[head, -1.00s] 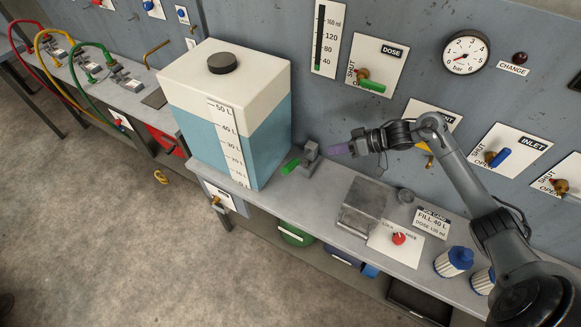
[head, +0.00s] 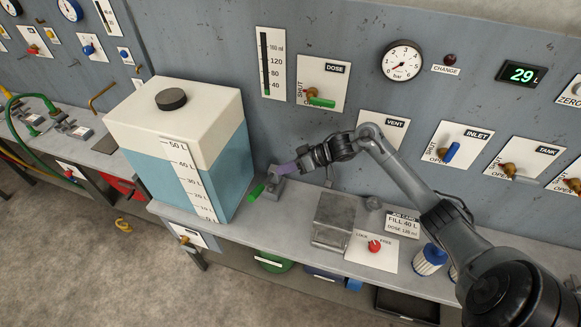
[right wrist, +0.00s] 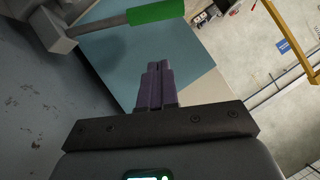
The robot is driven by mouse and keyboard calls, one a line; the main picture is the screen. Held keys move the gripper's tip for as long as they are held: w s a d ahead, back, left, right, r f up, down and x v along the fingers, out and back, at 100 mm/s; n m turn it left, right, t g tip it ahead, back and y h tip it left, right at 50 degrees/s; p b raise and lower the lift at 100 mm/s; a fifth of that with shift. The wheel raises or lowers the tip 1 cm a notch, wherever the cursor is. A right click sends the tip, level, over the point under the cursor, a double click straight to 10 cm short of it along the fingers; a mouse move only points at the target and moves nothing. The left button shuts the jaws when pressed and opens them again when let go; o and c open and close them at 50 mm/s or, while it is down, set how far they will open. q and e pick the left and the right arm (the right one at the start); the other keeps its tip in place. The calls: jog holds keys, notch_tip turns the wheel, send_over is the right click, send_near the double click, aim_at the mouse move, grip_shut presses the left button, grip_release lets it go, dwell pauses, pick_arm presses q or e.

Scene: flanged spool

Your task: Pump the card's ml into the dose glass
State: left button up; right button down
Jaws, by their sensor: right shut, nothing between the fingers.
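The job card (head: 403,224) on the bench reads FILL 40 L, with a smaller DOSE line in ml that looks like about 130. The dose glass (head: 263,62), a graduated ml column on the panel, shows a little green near its bottom. The DOSE valve (head: 320,102) beside it has a green handle pointing lower right. A grey block with a green lever (head: 257,192) stands by the tank; the lever also shows in the right wrist view (right wrist: 157,12). My right gripper (head: 284,169) is shut and empty, its purple fingers (right wrist: 155,85) close beside the block. Contact is unclear. My left gripper is out of view.
The white tank (head: 180,130) with blue liquid stands left of the lever. A metal box (head: 332,220) and a red LOCK knob (head: 374,246) lie to the right. VENT, INLET and TANK valves line the panel; a display (head: 523,74) reads 29.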

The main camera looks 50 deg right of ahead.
send_over(262, 186)
jog(key=s+d, duration=0.1)
jog(key=s, duration=0.1)
notch_tip(262, 186, down, 3)
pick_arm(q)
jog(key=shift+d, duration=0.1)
pick_arm(e)
jog(key=shift+s+a+f, duration=0.1)
jog(key=shift+a+f, duration=0.15)
jog(key=shift+f, duration=0.35)
jog(key=shift+s+a+f, duration=0.15)
jog(key=shift+a+f, duration=0.15)
jog(key=shift+f, duration=0.25)
jog(key=shift+s+a+f, duration=0.1)
jog(key=shift+a+f, duration=0.15)
jog(key=shift+f, duration=0.35)
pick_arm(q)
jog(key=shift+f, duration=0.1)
